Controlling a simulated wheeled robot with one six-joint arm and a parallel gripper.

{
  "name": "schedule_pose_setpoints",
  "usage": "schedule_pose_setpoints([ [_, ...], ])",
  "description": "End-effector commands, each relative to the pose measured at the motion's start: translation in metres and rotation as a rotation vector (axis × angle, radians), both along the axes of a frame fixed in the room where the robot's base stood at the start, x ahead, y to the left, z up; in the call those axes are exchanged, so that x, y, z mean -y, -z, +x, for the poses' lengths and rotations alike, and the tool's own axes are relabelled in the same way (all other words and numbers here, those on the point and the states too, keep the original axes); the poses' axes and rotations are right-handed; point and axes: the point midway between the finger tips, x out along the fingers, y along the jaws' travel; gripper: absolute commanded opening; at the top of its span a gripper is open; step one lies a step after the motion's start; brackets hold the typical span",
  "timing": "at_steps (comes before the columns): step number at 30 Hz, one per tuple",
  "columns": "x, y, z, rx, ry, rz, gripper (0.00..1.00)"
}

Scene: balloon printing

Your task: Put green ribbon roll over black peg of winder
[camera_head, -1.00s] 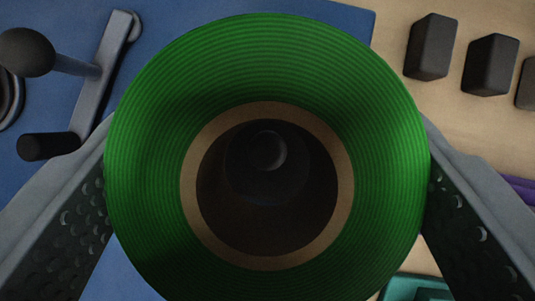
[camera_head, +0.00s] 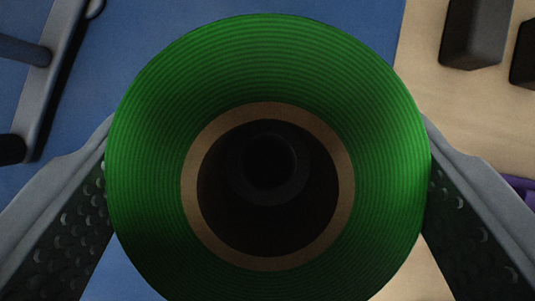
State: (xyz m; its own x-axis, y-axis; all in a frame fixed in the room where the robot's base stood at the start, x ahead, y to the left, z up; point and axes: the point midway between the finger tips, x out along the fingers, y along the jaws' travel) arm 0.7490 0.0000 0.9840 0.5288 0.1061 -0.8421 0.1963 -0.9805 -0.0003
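The green ribbon roll (camera_head: 269,65) fills the middle of the view, its tan cardboard core facing me. My gripper (camera_head: 268,180) is shut on it, with one textured finger pressed on each side. Through the core's opening I see a dark round shape, the black peg (camera_head: 270,163), close to the middle of the hole and slightly above it. It is too dark to tell whether the peg's tip is inside the core or still below it. The rest of the winder under the roll is hidden.
A blue panel (camera_head: 340,12) lies under the roll at the left, with a grey crank arm (camera_head: 47,85) at upper left. Dark blocks (camera_head: 474,35) stand on the tan table (camera_head: 425,95) at upper right. A purple item (camera_head: 521,187) shows at the right edge.

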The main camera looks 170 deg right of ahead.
Motion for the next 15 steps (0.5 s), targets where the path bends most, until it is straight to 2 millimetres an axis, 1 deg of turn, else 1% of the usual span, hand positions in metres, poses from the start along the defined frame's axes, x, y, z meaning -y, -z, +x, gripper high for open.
schedule_pose_setpoints([
  [15, 0.000, 0.025, 0.000, 0.000, 0.001, 0.001, 0.53],
])
